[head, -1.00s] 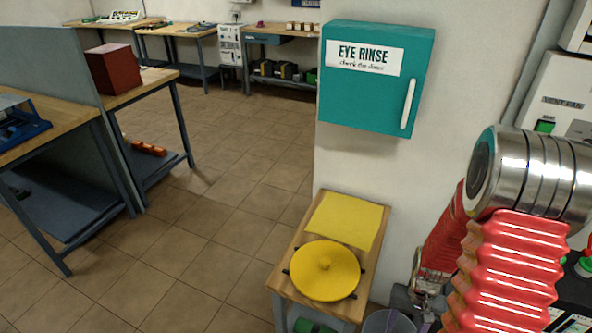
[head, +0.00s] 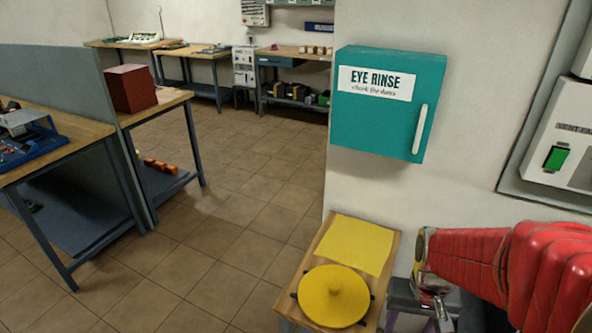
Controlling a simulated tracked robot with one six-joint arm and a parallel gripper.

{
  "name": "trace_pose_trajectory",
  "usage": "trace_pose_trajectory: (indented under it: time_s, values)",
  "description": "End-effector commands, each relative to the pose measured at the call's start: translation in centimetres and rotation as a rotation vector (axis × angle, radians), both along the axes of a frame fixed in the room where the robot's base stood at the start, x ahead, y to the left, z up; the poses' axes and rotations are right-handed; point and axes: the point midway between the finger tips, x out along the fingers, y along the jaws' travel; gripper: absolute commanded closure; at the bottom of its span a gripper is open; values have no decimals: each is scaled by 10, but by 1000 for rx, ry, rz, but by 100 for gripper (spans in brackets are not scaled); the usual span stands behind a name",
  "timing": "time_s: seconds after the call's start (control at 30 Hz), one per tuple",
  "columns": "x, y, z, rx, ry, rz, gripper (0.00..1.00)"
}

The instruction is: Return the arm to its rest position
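My arm (head: 520,265), in a red ribbed sleeve, reaches in from the right edge at the lower right of the head view. A small metal part at its end, which looks like my gripper (head: 438,300), points down just right of the small wooden table. It is small and partly hidden, so I cannot tell whether its fingers are open or shut. I see nothing clearly held in it.
A small wooden table (head: 318,244) bears a yellow cloth (head: 355,244) and a round yellow lid (head: 333,295). A teal eye rinse cabinet (head: 375,125) hangs on the wall above. Workbenches (head: 60,140) stand at left. The tiled floor (head: 225,215) between is clear.

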Motion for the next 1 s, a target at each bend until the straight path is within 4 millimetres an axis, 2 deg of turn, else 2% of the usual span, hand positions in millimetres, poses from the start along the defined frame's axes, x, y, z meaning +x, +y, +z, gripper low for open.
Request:
trace_pose_trajectory:
  time_s: [0.2,1.0]
  values:
    - [-9,18,37,-12,-69,44,46]
    - [-40,74,153,-49,-435,207,46]
